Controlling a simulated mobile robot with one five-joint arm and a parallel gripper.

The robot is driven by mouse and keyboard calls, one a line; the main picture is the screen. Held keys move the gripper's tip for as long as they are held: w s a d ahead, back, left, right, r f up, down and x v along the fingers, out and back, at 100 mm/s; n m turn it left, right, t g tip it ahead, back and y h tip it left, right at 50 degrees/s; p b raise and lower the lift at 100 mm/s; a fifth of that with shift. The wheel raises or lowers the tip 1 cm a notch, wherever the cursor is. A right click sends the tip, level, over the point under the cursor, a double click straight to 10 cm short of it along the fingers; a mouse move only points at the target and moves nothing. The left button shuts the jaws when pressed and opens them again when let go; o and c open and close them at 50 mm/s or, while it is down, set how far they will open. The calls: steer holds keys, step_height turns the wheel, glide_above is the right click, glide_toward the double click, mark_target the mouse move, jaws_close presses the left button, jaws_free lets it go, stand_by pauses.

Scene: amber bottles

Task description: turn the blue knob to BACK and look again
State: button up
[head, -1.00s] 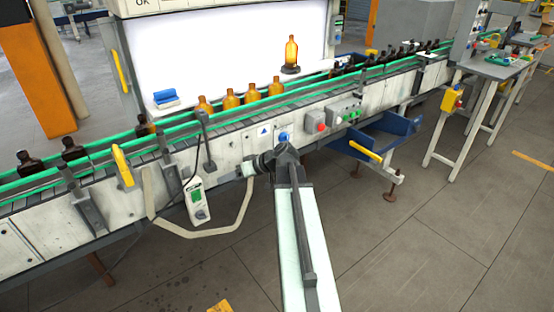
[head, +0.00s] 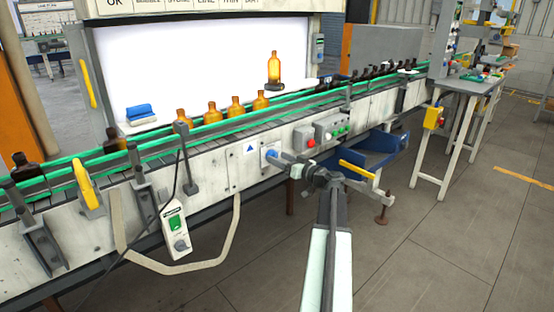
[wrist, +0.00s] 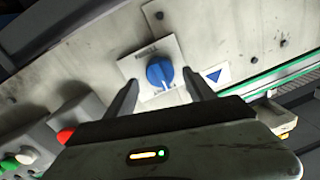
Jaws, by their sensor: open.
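The blue knob (wrist: 160,72) is on a light square plate on the machine's panel. In the wrist view it lies between the two dark fingers of my gripper (wrist: 160,79), which is open. I cannot tell whether the fingers touch it. The plate has a small label above the knob that is too small to read. In the head view the knob (head: 269,156) is on the conveyor's front side, with my gripper (head: 284,160) directly in front of it. An amber bottle (head: 274,66) stands on a dark round stand before the bright white screen (head: 200,70).
A red button (head: 311,143) and green buttons are on grey boxes right of the knob. A blue triangle sign (head: 250,149) is to its left. Amber bottles (head: 236,107) stand on the conveyor. A blue bin (head: 370,150) with a yellow handle is below right.

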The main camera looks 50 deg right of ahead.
steer(key=shift+w, duration=0.55)
steer(key=c, duration=1.4)
steer(key=shift+o, duration=0.2)
